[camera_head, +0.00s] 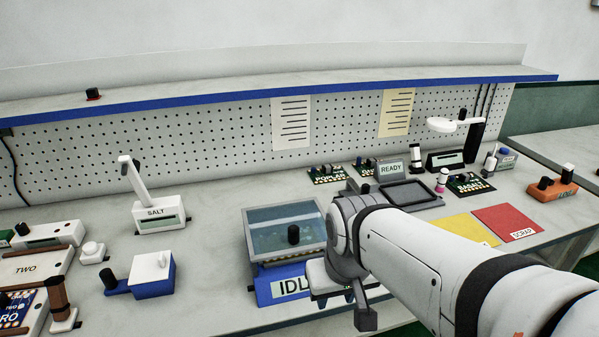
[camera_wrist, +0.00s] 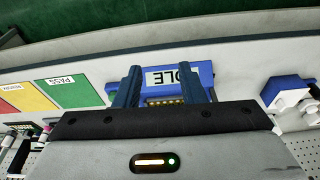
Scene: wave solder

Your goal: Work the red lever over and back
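No plainly red lever shows in either view. A reddish-brown upright post (camera_head: 58,297) with a dark top stands on a white base at the far lower left of the head view; I cannot tell if it is the lever. My gripper (camera_head: 343,297) is low at the bench front, beside the blue machine's IDLE sign (camera_head: 290,288). In the wrist view, its two fingers (camera_wrist: 162,80) stand apart, with the sign (camera_wrist: 172,77) beyond them. A strip with gold marks (camera_wrist: 165,101) shows between the fingers; I see no grip on it.
A glass-lidded blue machine (camera_head: 285,232) stands left of my arm. A SALT lever unit (camera_head: 160,220) and a blue-and-white box (camera_head: 152,275) are further left. Yellow and red mats (camera_head: 508,221) lie to the right. Bare bench (camera_head: 210,270) lies between box and machine.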

